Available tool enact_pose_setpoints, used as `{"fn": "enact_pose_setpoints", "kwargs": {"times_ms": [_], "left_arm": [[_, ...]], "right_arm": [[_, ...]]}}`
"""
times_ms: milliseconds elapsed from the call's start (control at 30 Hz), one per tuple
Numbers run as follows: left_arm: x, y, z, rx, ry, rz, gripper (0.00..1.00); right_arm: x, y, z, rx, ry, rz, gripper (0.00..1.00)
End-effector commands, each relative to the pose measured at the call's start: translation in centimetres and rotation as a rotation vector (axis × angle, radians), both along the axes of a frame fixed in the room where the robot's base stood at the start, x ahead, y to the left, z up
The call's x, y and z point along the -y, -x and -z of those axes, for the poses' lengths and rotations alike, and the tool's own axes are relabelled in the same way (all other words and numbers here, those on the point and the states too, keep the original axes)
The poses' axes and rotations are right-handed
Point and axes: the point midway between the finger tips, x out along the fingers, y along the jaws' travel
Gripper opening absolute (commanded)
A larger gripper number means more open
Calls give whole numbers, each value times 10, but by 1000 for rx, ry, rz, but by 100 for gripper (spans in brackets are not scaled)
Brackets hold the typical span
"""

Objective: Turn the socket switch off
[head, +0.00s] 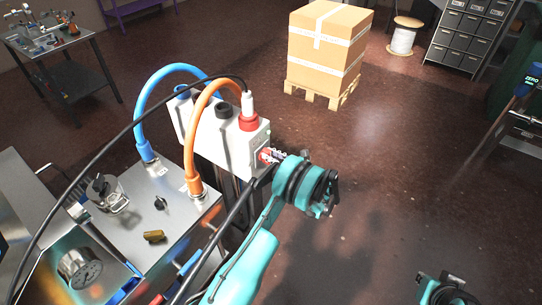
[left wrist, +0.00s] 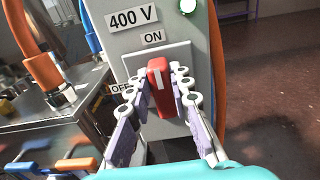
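The socket box (head: 222,130) is a pale grey case with cables plugged in on top. Its front shows in the left wrist view (left wrist: 205,45), with a "400 V" label, "ON" above the switch and "OFF" to its left. In the head view the left gripper (head: 274,156) is at the box's right face. My right gripper (head: 447,291) shows partly at the bottom right.
A pallet of cartons (head: 325,50) stands behind.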

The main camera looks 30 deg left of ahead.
Motion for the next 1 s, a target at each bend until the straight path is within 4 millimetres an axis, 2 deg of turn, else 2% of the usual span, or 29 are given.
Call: {"fn": "enact_pose_setpoints", "kwargs": {"times_ms": [467, 1000], "left_arm": [[0, 1, 0, 72, 6, 0, 0], [-1, 9, 3, 525, 41, 0, 0]], "right_arm": [[0, 0, 0, 0, 0, 0, 0], [0, 0, 0, 0, 0, 0, 0]]}}
